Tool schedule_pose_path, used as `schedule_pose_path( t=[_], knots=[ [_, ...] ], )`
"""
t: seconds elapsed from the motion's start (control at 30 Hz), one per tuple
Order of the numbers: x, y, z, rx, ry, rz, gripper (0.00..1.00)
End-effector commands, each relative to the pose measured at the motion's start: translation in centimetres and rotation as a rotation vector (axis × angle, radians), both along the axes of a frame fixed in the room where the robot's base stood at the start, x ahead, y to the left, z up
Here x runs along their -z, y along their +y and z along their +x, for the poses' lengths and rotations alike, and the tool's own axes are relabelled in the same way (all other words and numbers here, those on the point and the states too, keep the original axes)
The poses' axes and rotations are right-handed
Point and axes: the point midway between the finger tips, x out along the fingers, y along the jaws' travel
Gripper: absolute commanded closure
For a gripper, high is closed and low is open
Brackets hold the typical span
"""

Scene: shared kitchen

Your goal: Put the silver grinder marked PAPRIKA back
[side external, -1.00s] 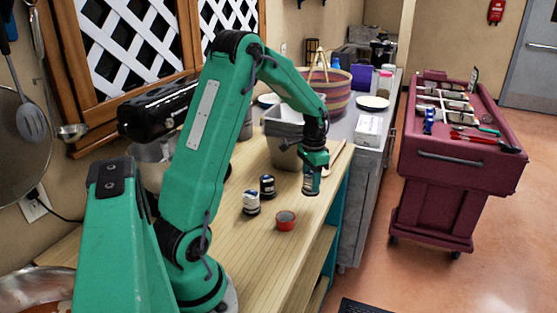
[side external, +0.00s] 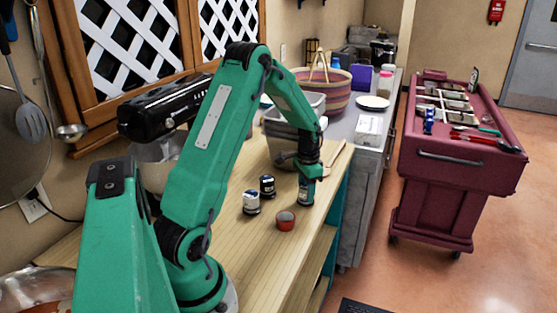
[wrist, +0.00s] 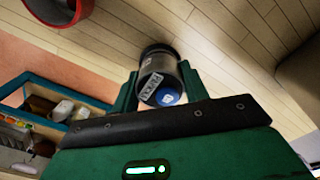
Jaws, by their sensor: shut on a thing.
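The silver grinder (side external: 306,196) is between the fingers of my gripper (side external: 307,184), which is shut on it. It hangs upright, its base close to the wooden counter (side external: 235,245); I cannot tell if it touches. In the wrist view the grinder (wrist: 158,68) shows a dark, shiny body, a pale label too small to read surely and a blue round end, between the green fingertips of my gripper (wrist: 160,85). Two other grinders, one white and dark (side external: 251,203) and one dark (side external: 267,186), stand to its left.
A small red bowl (side external: 286,221) sits left of and nearer than the held grinder; its rim also shows in the wrist view (wrist: 83,10). A grey bin (side external: 283,151) stands behind my gripper. The counter's right edge is close by. A maroon cart (side external: 455,165) stands farther right.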

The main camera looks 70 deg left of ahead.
Motion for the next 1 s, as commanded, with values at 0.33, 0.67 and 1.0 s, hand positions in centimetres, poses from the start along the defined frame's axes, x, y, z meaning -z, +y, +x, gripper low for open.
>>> schedule_pose_path(
  t=[0.33, 0.67, 1.0],
  knots=[
    [0.21, 0.01, 0.02, 0.0, 0.0, 0.0, 0.92],
    [0.29, -0.01, -0.01, 0.0, 0.001, 0.0, 0.34],
    [-0.59, 0.03, 0.04, 0.0, -0.002, 0.001, 0.34]
  ],
)
